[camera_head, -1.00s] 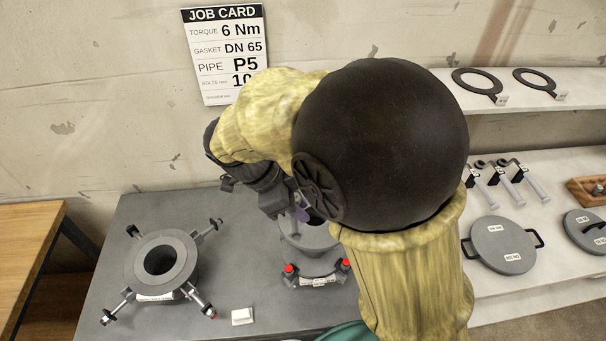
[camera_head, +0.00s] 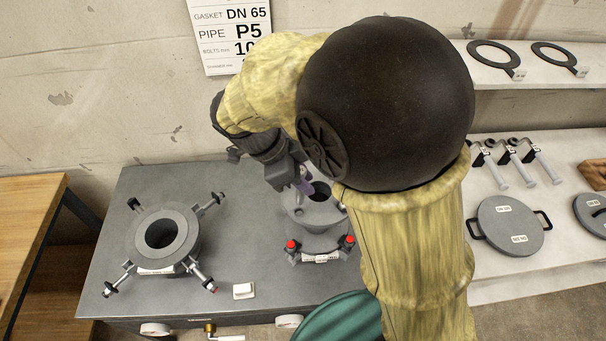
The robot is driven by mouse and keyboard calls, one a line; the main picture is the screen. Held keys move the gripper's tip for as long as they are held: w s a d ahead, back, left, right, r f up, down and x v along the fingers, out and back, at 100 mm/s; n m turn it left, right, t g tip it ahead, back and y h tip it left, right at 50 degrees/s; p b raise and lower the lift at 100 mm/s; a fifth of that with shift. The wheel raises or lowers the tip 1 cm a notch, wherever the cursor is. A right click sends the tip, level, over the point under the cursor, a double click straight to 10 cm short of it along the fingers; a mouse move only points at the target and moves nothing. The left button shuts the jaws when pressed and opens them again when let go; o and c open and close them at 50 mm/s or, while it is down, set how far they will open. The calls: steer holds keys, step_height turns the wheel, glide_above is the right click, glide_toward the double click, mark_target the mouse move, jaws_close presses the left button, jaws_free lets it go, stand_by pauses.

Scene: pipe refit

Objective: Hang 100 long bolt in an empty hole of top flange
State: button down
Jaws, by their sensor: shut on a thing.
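My gripper (camera_head: 303,185) is at the right-hand flanged fitting (camera_head: 318,213), low over the left part of its upper ring. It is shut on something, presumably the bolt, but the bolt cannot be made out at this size. My arm hides the right side of this flange. Two red-tipped parts show at the fitting's lower front, beside a white label (camera_head: 322,258). A second round flange (camera_head: 163,238) stands on the left of the bench, with several bolts sticking out around it. I cannot read which of the two is named top flange.
The grey bench (camera_head: 80,290) holds a small white block (camera_head: 243,291) at the front. A teal round thing (camera_head: 340,318) stands at the front edge. Shelves at right carry black gaskets (camera_head: 493,56), clamp-like tools (camera_head: 518,160) and a blind plate (camera_head: 510,226). A wooden table (camera_head: 28,215) is at left.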

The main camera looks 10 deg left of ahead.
steer(key=shift+f+b, duration=0.4)
steer(key=shift+f, duration=0.45)
steer(key=shift+w, duration=0.15)
steer(key=shift+s+f, duration=0.1)
steer(key=shift+s, duration=0.1)
steer(key=shift+a+f, duration=0.1)
steer(key=shift+s, duration=0.15)
